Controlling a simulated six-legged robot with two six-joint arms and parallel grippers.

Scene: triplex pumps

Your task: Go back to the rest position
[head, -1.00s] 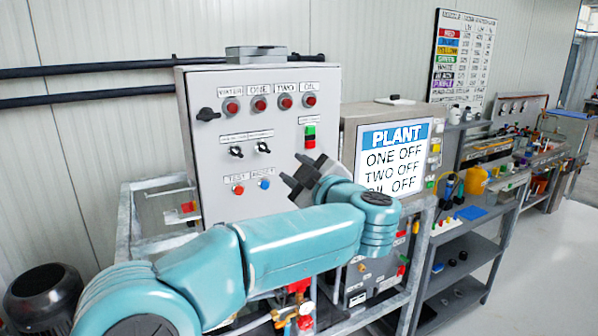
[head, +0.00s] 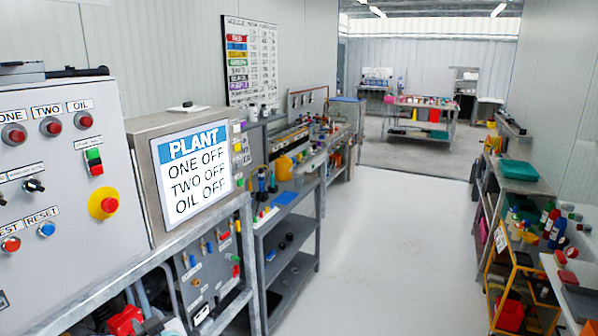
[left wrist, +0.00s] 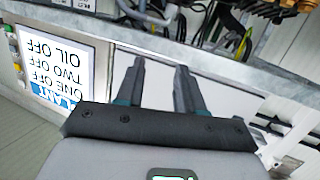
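My left gripper (left wrist: 160,66) shows only in the left wrist view. Its two dark fingers are apart with nothing between them, so it is open and empty. Neither arm shows in the head view. The control panel (head: 70,210) stands at the left of the head view, with red lamps, switches and a red and yellow stop button (head: 102,202). Next to it the plant screen (head: 194,172) reads ONE OFF, TWO OFF, OIL OFF. The screen shows upside down at the left of the left wrist view (left wrist: 50,68). My right gripper is not in view.
A grey shelf (head: 297,268) and benches line the left wall. A yellow-framed rack (head: 518,262) and shelves line the right side. The pale floor (head: 400,240) between them is clear. A table (head: 420,128) stands at the far end.

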